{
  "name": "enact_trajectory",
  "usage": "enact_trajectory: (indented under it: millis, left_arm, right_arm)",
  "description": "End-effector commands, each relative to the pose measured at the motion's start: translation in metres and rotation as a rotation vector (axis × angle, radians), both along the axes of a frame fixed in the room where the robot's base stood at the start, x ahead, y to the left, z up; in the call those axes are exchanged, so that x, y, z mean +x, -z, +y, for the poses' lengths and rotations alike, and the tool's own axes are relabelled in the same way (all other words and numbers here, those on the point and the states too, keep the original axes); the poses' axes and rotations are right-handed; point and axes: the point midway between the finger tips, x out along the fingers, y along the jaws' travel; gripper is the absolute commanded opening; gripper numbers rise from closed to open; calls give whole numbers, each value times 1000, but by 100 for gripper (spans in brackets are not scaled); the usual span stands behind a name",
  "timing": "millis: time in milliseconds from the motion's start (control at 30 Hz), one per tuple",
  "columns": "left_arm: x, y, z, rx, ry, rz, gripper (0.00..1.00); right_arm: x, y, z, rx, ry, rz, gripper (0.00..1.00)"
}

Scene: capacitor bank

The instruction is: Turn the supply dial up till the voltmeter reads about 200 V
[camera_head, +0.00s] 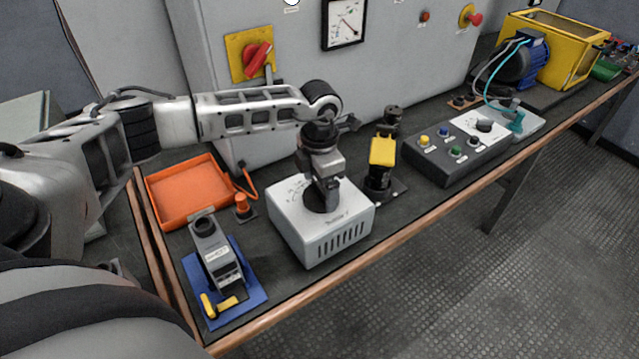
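The supply is a white box (341,238) with a slotted front, standing on the bench below the cabinet. Its dark round dial (318,203) is on top, beside printed scale marks. My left gripper (324,186) points down over the dial, with its fingers at the knob. The gripper and wrist cover much of the dial, so its pointer and the finger gap are hidden. The voltmeter (344,22) is a square white-faced meter on the cabinet front. Its dark needle slants toward the lower right; the figures are too small to read. My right gripper is out of view.
Left of the supply are an orange tray (190,192) and a grey device (215,256) on a blue mat. Right of it are a black post with a yellow block (383,151) and a button box (458,152). A red rotary switch (257,57) is on the cabinet.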

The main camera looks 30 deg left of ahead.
Motion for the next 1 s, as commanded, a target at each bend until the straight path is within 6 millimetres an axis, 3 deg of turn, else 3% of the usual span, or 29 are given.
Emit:
enact_trajectory:
  millis: [300, 467, 1000]
  left_arm:
    - [0, -1, 0, 0, -1, -1, 87]
    - [2, -17, 0, 0, -1, -6, 87]
    - [1, -135, 0, 0, 0, -4, 87]
  right_arm:
    - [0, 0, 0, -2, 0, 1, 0]
    - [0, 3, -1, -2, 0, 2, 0]
    - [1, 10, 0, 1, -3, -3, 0]
